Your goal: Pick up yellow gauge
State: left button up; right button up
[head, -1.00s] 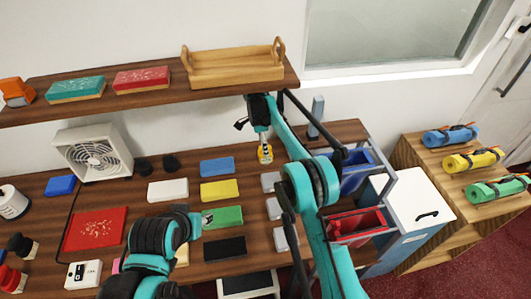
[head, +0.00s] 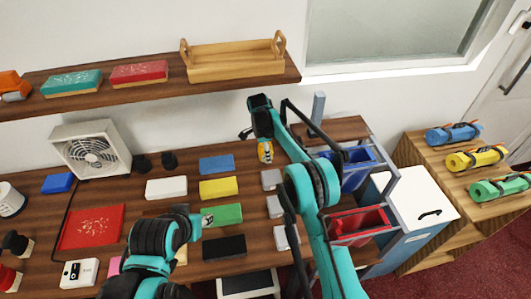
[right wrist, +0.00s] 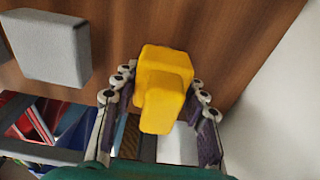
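The yellow gauge (head: 265,152) stands on the wooden counter below the shelf, near its right part. In the right wrist view the gauge (right wrist: 163,85) is a chunky yellow block with a smaller block face towards the camera. My right gripper (right wrist: 162,80) has one finger on each side of it. A thin gap shows at the left finger; the right finger is very near or touching.
Grey blocks (head: 271,179) stand in a row beside the gauge. Blue (head: 217,164), yellow (head: 219,188) and green (head: 222,215) slabs lie to the left. Blue (head: 356,171) and red (head: 361,221) bins are at the right. The shelf (head: 150,96) overhangs the back.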

jog(key=shift+s+r+p, duration=0.15)
jog(key=shift+r+p, duration=0.2)
jog(key=shift+r, duration=0.1)
notch_tip(320, 180, up, 6)
jog(key=shift+r+p, duration=0.2)
jog(key=shift+p, duration=0.8)
jog(key=s+d+p, duration=0.1)
jog(key=s+d, duration=0.1)
jog(key=s, duration=0.7)
jog(key=s+d, duration=0.2)
jog(key=s, duration=0.8)
jog(key=shift+s+f+p, duration=0.15)
jog(key=shift+p, duration=0.25)
